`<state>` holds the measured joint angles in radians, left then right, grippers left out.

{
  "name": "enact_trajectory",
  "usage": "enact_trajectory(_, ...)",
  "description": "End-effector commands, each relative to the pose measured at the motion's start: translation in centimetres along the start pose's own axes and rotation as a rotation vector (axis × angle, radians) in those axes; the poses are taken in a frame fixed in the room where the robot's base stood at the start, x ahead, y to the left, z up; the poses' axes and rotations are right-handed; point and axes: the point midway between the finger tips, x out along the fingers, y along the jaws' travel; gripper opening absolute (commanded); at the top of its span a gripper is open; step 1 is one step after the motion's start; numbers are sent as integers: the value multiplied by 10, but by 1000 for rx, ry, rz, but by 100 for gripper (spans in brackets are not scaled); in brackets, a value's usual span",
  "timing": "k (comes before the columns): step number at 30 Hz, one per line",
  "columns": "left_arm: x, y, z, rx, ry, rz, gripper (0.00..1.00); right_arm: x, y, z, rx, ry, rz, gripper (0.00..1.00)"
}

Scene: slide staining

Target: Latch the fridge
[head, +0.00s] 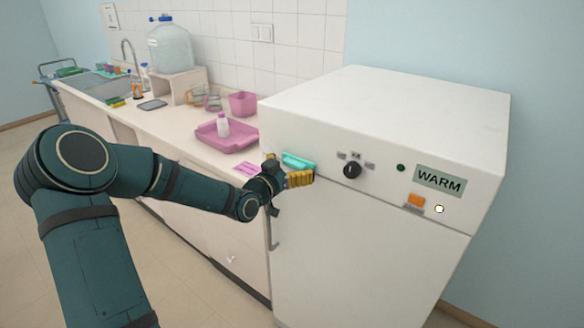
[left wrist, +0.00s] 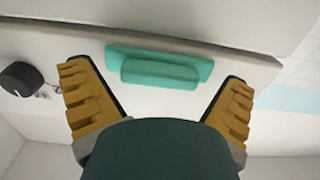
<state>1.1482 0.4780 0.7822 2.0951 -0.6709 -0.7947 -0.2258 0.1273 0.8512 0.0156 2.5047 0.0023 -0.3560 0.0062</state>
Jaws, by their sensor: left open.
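The white fridge (head: 400,125) stands at the right in the head view, its door (head: 350,250) flush with the body as far as I can see. A teal latch (head: 298,161) sits on the upper left of its front. In the left wrist view the latch (left wrist: 160,68) lies across the picture between and beyond the fingers. My left gripper (head: 300,179) is open at the front of the fridge, just below the latch; its yellow fingers (left wrist: 158,98) are spread on both sides of it. Contact cannot be told. My right gripper is not in view.
A black knob (head: 352,170), an orange switch (head: 415,200) and a WARM label (head: 440,181) are on the fridge's front panel. The counter at left holds a pink tray (head: 226,148) with a bottle, and a pink tub (head: 243,103). A door handle (head: 270,230) hangs below the gripper.

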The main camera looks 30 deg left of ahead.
Motion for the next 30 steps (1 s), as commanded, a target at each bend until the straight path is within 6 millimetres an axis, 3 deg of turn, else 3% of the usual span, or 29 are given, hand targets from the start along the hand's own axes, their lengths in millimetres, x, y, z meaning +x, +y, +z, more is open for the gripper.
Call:
enact_trajectory(6,0,0,0,0,0,0,100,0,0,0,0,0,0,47)
enact_trajectory(7,0,0,0,0,0,0,93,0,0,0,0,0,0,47)
enact_trajectory(12,0,0,0,0,0,0,38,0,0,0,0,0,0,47)
enact_trajectory(22,0,0,0,-29,-1,0,38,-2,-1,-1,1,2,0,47)
enact_trajectory(30,0,0,-2,-176,0,1,38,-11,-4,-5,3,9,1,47)
